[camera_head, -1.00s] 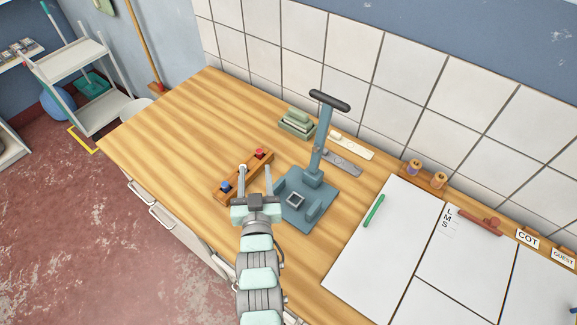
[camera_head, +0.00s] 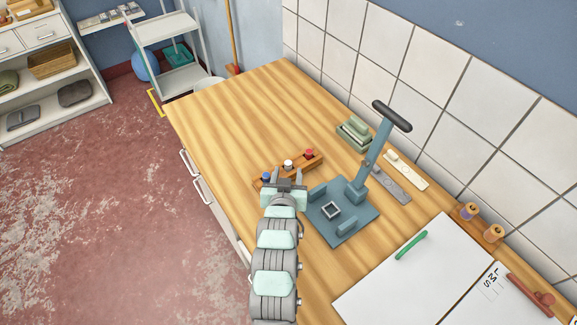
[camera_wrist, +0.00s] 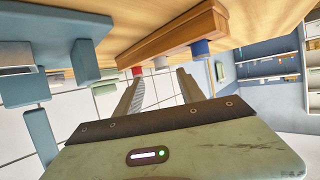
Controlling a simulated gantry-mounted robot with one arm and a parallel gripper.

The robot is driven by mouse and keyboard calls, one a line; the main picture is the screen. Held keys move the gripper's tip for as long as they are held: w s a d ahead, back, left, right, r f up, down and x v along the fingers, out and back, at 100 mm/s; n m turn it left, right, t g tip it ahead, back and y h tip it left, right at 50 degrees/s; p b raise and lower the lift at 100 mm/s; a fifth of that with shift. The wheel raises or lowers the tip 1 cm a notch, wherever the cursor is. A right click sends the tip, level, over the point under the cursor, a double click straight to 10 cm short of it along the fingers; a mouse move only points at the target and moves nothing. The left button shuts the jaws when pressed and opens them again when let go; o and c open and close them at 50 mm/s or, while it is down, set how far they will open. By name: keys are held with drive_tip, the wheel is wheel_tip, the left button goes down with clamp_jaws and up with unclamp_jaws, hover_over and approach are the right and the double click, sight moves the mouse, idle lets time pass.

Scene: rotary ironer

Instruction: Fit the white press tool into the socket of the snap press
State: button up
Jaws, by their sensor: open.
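The white press tool (camera_head: 288,164) stands in the middle of a wooden rack (camera_head: 299,167), between a blue tool (camera_head: 265,177) and a red tool (camera_head: 309,154). My gripper (camera_head: 288,176) is open and empty at the near side of the rack. In the head view the white tool shows between its fingertips; contact cannot be told. In the tilted wrist view, the white tool (camera_wrist: 160,63) lies beyond the spread fingers (camera_wrist: 158,80). The blue-grey snap press (camera_head: 357,190) stands right of the rack. Its square socket (camera_head: 331,210) looks empty.
Green stacked blocks (camera_head: 354,134) and two flat strips (camera_head: 405,170) lie behind the press. White sheets (camera_head: 395,285) with a green pen (camera_head: 411,245) lie at the right. The wooden table (camera_head: 235,115) is clear at the left. A tiled wall (camera_head: 425,65) bounds the back.

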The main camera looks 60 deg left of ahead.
sight(288, 163)
drive_tip(key=p+x, duration=0.1)
drive_tip(key=x, duration=0.3)
drive_tip(key=shift+a+p, duration=0.3)
drive_tip(key=shift+w+a+f, duration=0.1)
drive_tip(key=shift+a+f, duration=0.05)
drive_tip(key=shift+a, duration=0.1)
drive_tip(key=shift+c, duration=0.4)
clamp_jaws()
